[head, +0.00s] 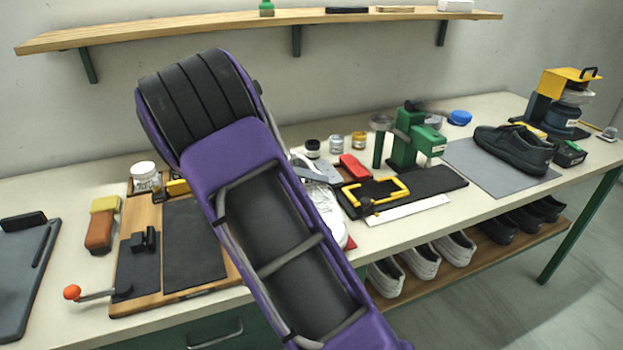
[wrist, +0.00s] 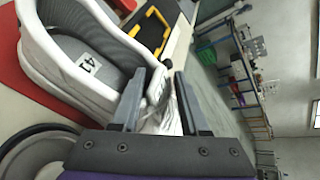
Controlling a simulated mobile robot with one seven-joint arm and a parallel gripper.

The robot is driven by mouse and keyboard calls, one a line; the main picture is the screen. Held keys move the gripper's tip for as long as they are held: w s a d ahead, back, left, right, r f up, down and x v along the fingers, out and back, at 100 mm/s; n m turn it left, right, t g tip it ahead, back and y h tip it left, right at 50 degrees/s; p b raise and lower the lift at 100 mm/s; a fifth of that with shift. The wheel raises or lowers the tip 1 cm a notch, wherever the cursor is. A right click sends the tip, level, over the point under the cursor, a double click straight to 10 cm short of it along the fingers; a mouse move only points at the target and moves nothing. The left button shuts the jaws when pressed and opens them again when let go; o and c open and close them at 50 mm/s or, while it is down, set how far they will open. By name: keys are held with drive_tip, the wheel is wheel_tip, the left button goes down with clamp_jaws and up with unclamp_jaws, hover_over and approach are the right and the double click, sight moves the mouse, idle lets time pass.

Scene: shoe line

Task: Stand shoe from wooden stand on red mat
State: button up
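A white and grey shoe (wrist: 75,62) marked 41 inside fills the left of the wrist view. It also shows in the head view (head: 330,212), mostly hidden behind my purple arm. The red mat (wrist: 14,70) shows at the shoe's sole side; a bit of red (head: 350,243) shows beside the shoe in the head view. My gripper (wrist: 162,72) has its two fingers apart, close by the shoe's laced part, with white laces showing between them. A gap shows by the right finger. Whether the left finger touches the shoe is unclear. I cannot make out the wooden stand.
A black pad with a yellow frame (head: 378,190) and a green press (head: 408,138) stand right of the shoe. A black shoe (head: 514,148) rests on a grey mat. A wooden board (head: 140,220) lies left. Several shoes (head: 455,248) sit on the lower shelf.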

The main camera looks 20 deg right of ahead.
drive_tip(key=shift+o, duration=1.4)
drive_tip(key=shift+r, duration=0.1)
drive_tip(key=p+v, duration=0.2)
drive_tip(key=v, duration=1)
drive_tip(key=shift+r, duration=0.1)
